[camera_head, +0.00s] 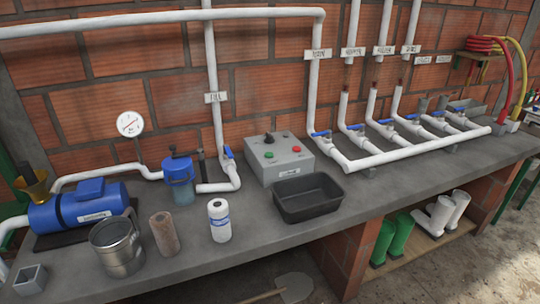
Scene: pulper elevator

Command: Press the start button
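A grey control box (288,168) stands on the counter against the brick wall, near the middle of the camera_head view. Its sloped top carries a green button (268,155), a red button (296,149) and a black knob (269,138) behind them. The small labels by the buttons are too small to read, so I cannot tell from text which one is start. Neither of my grippers is in view, and nothing covers the buttons.
A black tray (308,210) sits right in front of the box. A white bottle (219,222), a brown cylinder (164,233) and a metal pot (118,250) stand front left. A blue pump (80,207) is at left. Pipes with blue-handled valves (357,139) run right of the box.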

